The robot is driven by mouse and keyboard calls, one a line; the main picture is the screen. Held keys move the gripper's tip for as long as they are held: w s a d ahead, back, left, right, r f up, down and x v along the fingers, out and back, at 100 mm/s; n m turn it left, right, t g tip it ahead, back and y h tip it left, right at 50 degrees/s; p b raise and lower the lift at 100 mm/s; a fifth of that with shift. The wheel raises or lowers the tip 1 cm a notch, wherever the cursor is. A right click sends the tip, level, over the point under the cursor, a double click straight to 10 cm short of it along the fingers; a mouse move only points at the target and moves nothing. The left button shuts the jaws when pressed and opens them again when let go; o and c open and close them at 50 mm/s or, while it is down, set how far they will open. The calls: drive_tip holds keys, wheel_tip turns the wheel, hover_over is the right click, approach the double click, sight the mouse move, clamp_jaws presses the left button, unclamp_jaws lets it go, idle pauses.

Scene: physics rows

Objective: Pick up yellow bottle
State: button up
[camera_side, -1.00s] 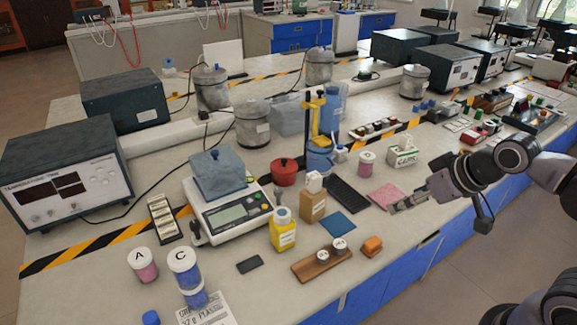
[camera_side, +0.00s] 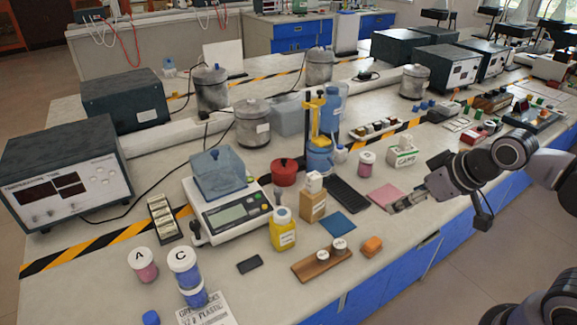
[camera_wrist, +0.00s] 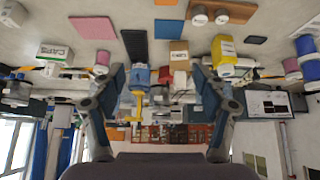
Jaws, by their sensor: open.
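In the wrist view, which is upside down, the yellow bottle (camera_wrist: 224,52) shows right of centre, beyond the finger on that side. My gripper (camera_side: 402,203) is at the right of the side view, over the pink cloth and well apart from the yellow bottle. In the wrist view my gripper (camera_wrist: 160,80) has its two fingers spread wide with nothing held between them.
A wooden block with two weights (camera_side: 322,264), an orange block (camera_side: 372,246) and a blue pad (camera_side: 338,225) lie nearby. The balance (camera_side: 233,215) is behind. A black keyboard-like slab (camera_side: 347,194) lies nearer my gripper.

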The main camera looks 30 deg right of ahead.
drive_tip(key=w+a+r+n+g, duration=0.3)
drive_tip(key=w+a+n, duration=0.1)
drive_tip(key=w+n, duration=0.15)
drive_tip(key=n+g+h, duration=0.4)
drive_tip(key=n, duration=0.8)
hover_over(278, 215)
drive_tip(key=a, duration=0.2)
wheel_tip(278, 215, down, 8)
drive_tip(key=r, duration=0.1)
drive_tip(key=shift+w+f+m+h, duration=0.1)
drive_tip(key=shift+f+m+h, duration=0.2)
drive_tip(key=shift+f, duration=0.35)
drive_tip(key=x, duration=0.4)
drive_tip(key=shift+d+f, duration=0.1)
drive_tip(key=shift+f, duration=0.2)
drive_tip(key=shift+a+x, duration=0.2)
drive_tip(key=shift+x, duration=2.45)
